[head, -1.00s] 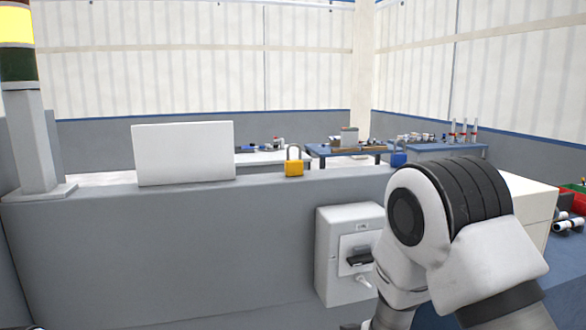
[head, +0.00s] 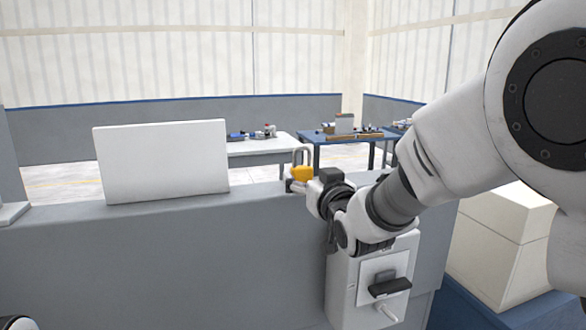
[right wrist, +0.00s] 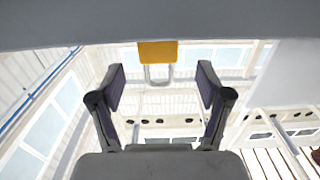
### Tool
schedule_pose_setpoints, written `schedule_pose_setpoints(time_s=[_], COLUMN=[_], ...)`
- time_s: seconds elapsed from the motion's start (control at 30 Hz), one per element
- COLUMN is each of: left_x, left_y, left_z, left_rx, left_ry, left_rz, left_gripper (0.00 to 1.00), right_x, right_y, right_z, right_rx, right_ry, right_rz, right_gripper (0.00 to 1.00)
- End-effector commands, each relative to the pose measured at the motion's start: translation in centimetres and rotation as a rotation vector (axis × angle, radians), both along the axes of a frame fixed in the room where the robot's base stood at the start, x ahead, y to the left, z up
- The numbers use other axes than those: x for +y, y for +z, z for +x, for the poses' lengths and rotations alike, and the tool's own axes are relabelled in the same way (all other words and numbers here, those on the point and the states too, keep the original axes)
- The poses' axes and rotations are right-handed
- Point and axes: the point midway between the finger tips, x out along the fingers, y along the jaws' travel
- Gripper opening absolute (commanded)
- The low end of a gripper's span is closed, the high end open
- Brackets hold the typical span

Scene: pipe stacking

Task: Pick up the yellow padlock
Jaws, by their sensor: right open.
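The yellow padlock (head: 302,173) stands upright on top of the grey wall in the head view, its shackle upward. In the right wrist view, which looks upside down, the padlock (right wrist: 157,53) is at the top middle, its shackle pointing down. My right gripper (head: 298,186) is at the padlock in the head view and partly covers its lower part. In the right wrist view my right gripper (right wrist: 161,86) is open, with its fingers apart and nothing between the tips; the padlock appears beyond them, roughly centred. My left gripper is not in view.
A white panel (head: 162,161) stands on the grey wall (head: 180,270) left of the padlock. A white switch box (head: 378,285) with a dark handle is on the wall's front below my right arm. Tables with parts (head: 345,140) stand behind. A cream box (head: 500,245) is at right.

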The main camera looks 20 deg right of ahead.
Motion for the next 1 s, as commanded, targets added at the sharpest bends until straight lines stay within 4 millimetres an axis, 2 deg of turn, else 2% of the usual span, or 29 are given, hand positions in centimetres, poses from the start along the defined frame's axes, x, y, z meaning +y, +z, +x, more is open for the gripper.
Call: schedule_pose_setpoints(time_s=[0.27,0.4,0.63,0.77,0.8,0.83,1.0], left_x=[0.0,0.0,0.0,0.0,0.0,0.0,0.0], left_y=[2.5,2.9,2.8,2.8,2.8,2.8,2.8], left_z=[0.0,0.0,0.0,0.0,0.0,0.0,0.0], left_rx=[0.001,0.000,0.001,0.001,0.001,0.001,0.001], left_ry=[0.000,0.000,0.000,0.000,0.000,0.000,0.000], left_rz=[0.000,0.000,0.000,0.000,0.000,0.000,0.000], left_gripper=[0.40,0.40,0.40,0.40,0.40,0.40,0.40], right_x=[0.1,0.2,0.2,0.2,0.2,0.2,0.2], right_y=[0.4,0.1,-0.1,-0.1,-0.1,-0.1,-0.2], right_z=[4.4,6.4,6.7,6.7,6.7,6.7,6.7], right_rx=[0.003,0.002,0.001,0.001,0.001,0.001,0.003], right_ry=[-0.001,-0.001,-0.001,0.000,0.000,0.000,0.000], right_rz=[0.001,0.001,0.001,0.001,0.001,0.001,0.001], right_gripper=[0.77,0.77,0.77,0.31,0.17,0.09,0.09])
